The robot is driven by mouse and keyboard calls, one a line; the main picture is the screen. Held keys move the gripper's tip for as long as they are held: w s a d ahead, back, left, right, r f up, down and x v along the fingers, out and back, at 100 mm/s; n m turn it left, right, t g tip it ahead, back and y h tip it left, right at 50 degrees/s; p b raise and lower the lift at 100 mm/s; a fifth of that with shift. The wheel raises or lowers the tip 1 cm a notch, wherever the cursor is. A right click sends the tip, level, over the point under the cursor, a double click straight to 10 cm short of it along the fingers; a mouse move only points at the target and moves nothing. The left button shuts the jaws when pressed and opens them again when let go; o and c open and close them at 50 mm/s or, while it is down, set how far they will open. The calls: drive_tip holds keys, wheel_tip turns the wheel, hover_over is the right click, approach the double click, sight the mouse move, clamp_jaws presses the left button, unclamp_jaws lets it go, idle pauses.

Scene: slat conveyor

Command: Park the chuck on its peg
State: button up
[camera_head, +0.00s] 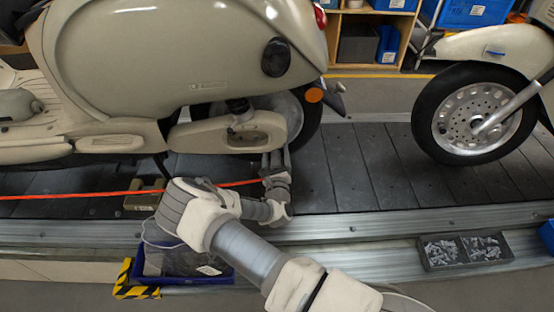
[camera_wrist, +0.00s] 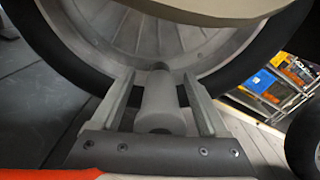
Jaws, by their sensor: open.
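My gripper (camera_head: 276,153) reaches in below the rear of the beige scooter (camera_head: 190,55), close to its rear wheel (camera_head: 304,125). In the wrist view my gripper (camera_wrist: 157,82) is open, its two fingers apart and pointing at the wheel. A grey cylinder (camera_wrist: 160,108) with a narrower dark end lies between the fingers, with gaps on both sides. It may be the chuck, but I cannot tell for sure. A red-orange line (camera_head: 75,195) runs from the left edge to beside my gripper. I cannot make out a peg.
The dark slat conveyor (camera_head: 350,170) carries the scooter and a second scooter's wheel (camera_head: 478,115). An olive block (camera_head: 146,197) lies on it. A blue bin (camera_head: 180,277) and a grey parts tray (camera_head: 465,250) sit along the near rail. Slats right of my gripper are clear.

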drive_tip(key=shift+p, duration=0.3)
clamp_jaws()
idle(0.4)
drive_tip(key=shift+s+p, duration=1.55)
drive_tip(key=shift+s, duration=1.45)
